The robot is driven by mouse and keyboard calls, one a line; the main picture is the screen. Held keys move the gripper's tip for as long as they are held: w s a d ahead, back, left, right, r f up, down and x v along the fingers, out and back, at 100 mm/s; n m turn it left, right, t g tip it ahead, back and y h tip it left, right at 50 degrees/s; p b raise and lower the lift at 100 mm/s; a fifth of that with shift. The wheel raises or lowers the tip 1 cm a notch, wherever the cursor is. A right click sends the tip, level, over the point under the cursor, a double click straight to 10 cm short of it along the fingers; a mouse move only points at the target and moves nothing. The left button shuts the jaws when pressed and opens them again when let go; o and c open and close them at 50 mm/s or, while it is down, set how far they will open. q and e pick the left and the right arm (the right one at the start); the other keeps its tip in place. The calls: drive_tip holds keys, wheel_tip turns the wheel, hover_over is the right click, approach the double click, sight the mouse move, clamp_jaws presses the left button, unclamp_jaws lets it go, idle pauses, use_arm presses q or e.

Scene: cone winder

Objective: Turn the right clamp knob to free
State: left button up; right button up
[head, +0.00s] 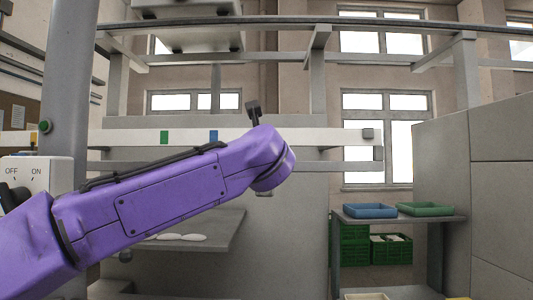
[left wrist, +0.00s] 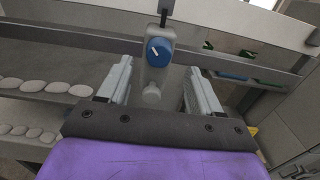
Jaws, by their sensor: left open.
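In the left wrist view a blue round knob (left wrist: 159,52) with a short white mark sits on a grey clamp body (left wrist: 153,78). The white mark points to the upper left. A dark rod rises above the clamp. My left gripper (left wrist: 160,68) is open, with one finger on each side of the clamp body and a visible gap to both. The knob lies at about the height of the fingertips in the picture; its depth is hard to tell. In the head view my purple left arm hides the knob and the fingers. My right gripper is not in view.
A white rail (head: 310,138) with green and blue markers runs behind the arm. Pale oval pieces lie on a grey shelf (head: 226,232) at lower left. Blue (head: 370,211) and green (head: 425,209) trays stand on a rack at right. An OFF/ON switch box (head: 40,173) is at far left.

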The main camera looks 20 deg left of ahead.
use_arm(q)
drive_tip(key=x, duration=0.2)
drive_tip(key=p+x, duration=0.1)
drive_tip(key=x, duration=0.3)
drive_tip(key=shift+f+p, duration=0.3)
drive_tip(key=shift+p, duration=0.05)
drive_tip(key=shift+s+r, duration=0.1)
drive_tip(key=shift+s, duration=0.15)
drive_tip(key=shift+c, duration=0.4)
drive_tip(key=c, duration=1)
